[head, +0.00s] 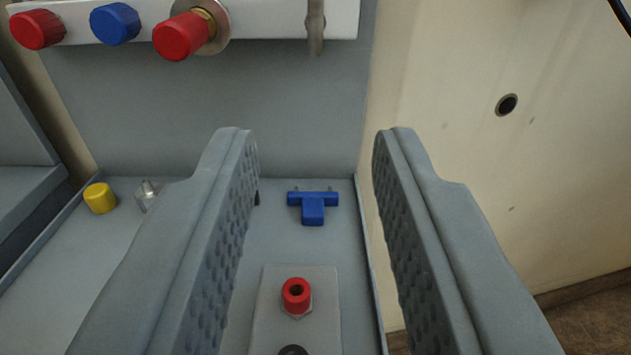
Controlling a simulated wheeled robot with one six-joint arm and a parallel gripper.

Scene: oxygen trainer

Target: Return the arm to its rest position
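My gripper (315,150) is open and empty. Its two grey fingers with dimpled inner pads reach forward over the grey tray, wide apart. Between the fingers I see a blue T-shaped piece (313,205) lying on the tray, and nearer to me a red ring-shaped fitting (296,295) on a raised grey block (265,325). Neither touches a finger as far as I can see. The rest of my arm is out of view.
A white rail (270,18) at the top bears red (38,30) and blue (115,23) caps and a red-capped brass fitting (183,36). A yellow cap (100,198) and a clear fitting (147,195) are on the tray (75,270) at left. A cream wall (570,180) stands at right.

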